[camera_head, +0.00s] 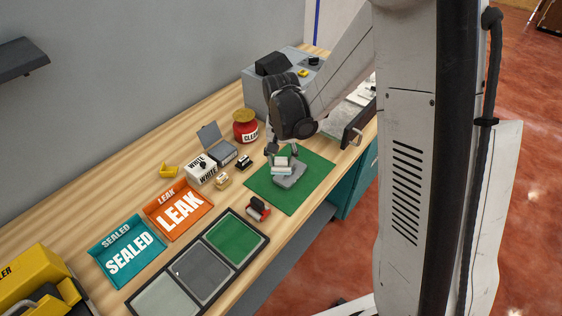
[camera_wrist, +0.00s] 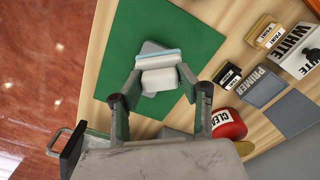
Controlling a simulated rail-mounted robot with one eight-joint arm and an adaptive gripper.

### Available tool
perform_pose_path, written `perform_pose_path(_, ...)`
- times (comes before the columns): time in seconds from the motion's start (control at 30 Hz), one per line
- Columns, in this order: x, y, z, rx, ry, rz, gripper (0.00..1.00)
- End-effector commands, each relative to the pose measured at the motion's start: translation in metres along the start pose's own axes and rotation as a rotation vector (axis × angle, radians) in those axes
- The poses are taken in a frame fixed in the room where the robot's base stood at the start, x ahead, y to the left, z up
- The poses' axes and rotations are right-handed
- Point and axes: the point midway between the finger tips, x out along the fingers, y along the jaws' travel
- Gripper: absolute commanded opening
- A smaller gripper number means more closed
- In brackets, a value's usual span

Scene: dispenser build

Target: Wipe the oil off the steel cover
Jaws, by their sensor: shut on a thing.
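The grey steel cover (camera_head: 291,179) lies on the green mat (camera_head: 315,171). In the wrist view a strip of the cover (camera_wrist: 151,46) shows behind a white block with a teal edge. My gripper (camera_head: 282,156) points down over the mat and is shut on this white-and-teal wiping block (camera_head: 280,168). The block also shows between the fingers in the wrist view (camera_wrist: 160,80). It is over the cover and hides part of it. I cannot tell whether it touches the cover. No oil can be made out on the visible part.
The red CLEAN jar (camera_head: 245,128), WHITE box (camera_head: 201,168) and small black pads (camera_head: 244,161) stand left of the mat. A red-and-black stamp-like tool (camera_head: 258,208) lies near the front edge. Orange LEAK (camera_head: 181,211) and teal SEALED (camera_head: 128,252) trays and a three-part tray (camera_head: 170,273) are nearer.

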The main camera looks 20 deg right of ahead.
Motion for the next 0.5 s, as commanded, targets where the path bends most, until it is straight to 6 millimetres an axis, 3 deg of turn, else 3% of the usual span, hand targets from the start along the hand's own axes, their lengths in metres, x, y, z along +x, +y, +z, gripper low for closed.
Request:
perform_pose_path(0.2,-0.02,0.0,0.0,0.0,0.0,0.0,0.1)
perform_pose_path(0.5,-0.021,0.0,0.0,0.0,0.0,0.0,0.1)
